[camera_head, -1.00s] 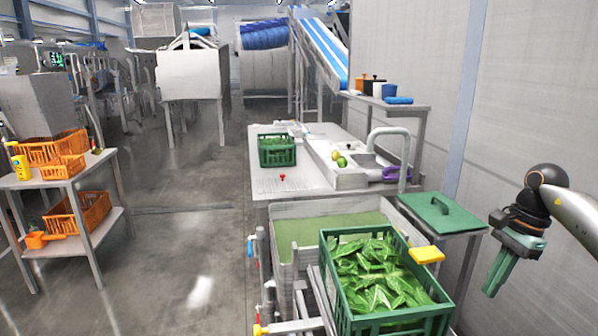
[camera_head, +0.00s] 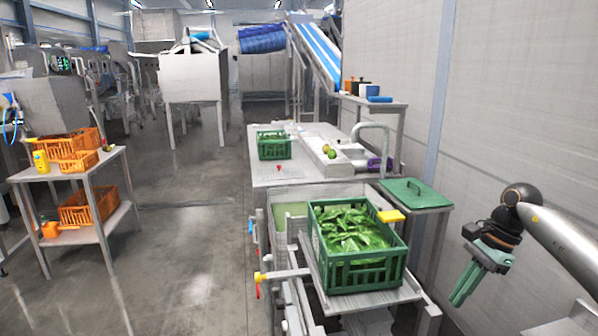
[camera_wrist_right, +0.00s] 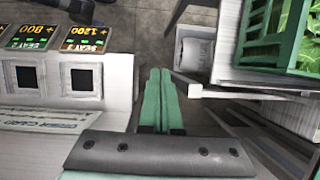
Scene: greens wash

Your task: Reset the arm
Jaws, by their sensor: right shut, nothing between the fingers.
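My right gripper (camera_head: 466,284) hangs at the right of the head view, pointing down, with its green fingers together and nothing between them. It is clear of the crate and the wall. In the right wrist view its closed fingers (camera_wrist_right: 160,98) point over the floor, between a pale cabinet and the crate stand. My right arm (camera_head: 560,240) reaches in from the right edge. My left gripper is not in view.
A green crate (camera_head: 391,272) of leaves stands on a metal stand left of my right gripper. A green-lidded table (camera_head: 415,193) and wall are nearby. A pale cabinet with displays (camera_wrist_right: 80,47) shows in the wrist view. Open floor (camera_head: 190,250) lies left.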

